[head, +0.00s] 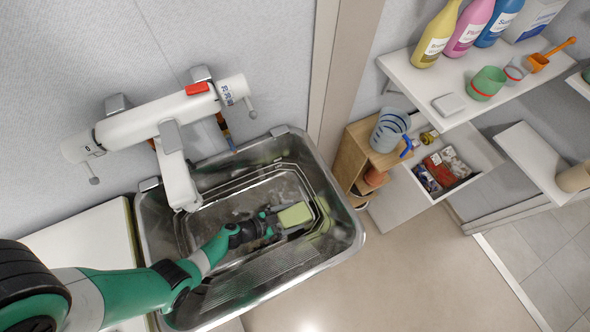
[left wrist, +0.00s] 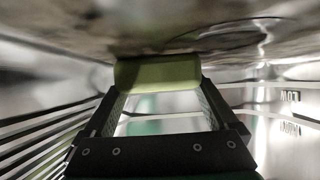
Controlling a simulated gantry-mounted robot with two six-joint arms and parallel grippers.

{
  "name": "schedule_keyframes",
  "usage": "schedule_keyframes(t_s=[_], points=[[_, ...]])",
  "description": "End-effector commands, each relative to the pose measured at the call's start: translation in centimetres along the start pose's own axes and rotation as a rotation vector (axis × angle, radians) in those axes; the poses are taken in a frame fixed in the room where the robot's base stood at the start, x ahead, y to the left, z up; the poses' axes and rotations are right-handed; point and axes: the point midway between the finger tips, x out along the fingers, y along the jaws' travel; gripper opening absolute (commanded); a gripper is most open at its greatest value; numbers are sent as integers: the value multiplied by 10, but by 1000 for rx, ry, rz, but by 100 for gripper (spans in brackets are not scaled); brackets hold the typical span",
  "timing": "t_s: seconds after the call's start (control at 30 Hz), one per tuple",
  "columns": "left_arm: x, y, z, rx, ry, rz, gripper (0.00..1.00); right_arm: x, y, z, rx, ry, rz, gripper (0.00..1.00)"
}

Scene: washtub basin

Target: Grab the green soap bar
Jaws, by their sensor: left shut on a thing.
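The green soap bar (head: 294,214) is in the metal washtub basin (head: 345,240), toward its right side in the head view. My left gripper (head: 280,218) reaches into the basin and is shut on the soap bar. In the left wrist view the soap bar (left wrist: 157,73) lies across between the two fingertips (left wrist: 158,84), gripped at its ends. How far the soap is from the basin floor is hard to tell. My right gripper is not in view.
A white tap unit (head: 165,118) with a spout (head: 178,178) overhangs the basin's left part. To the right are a wooden cabinet with a grey bucket (head: 389,130), an open drawer (head: 478,160) and a shelf (head: 455,95) holding bottles. The floor (head: 410,275) is clear.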

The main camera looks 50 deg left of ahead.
Motion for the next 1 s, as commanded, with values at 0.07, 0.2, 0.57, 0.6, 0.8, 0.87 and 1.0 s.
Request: schedule_keyframes(t_s=[0.07,0.2,0.57,0.6,0.8,0.87,1.0], points=[[0,0,0,0,0,0,33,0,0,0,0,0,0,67],[0,0,0,0,1,0,20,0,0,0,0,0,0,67],[-6,0,-12,0,1,0,20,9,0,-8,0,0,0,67],[-9,0,-16,-1,1,0,20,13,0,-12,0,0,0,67],[-29,0,-54,1,2,0,20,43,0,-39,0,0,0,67],[-39,0,-71,0,2,0,20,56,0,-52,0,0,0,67],[-59,0,-108,1,2,1,20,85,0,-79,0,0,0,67]])
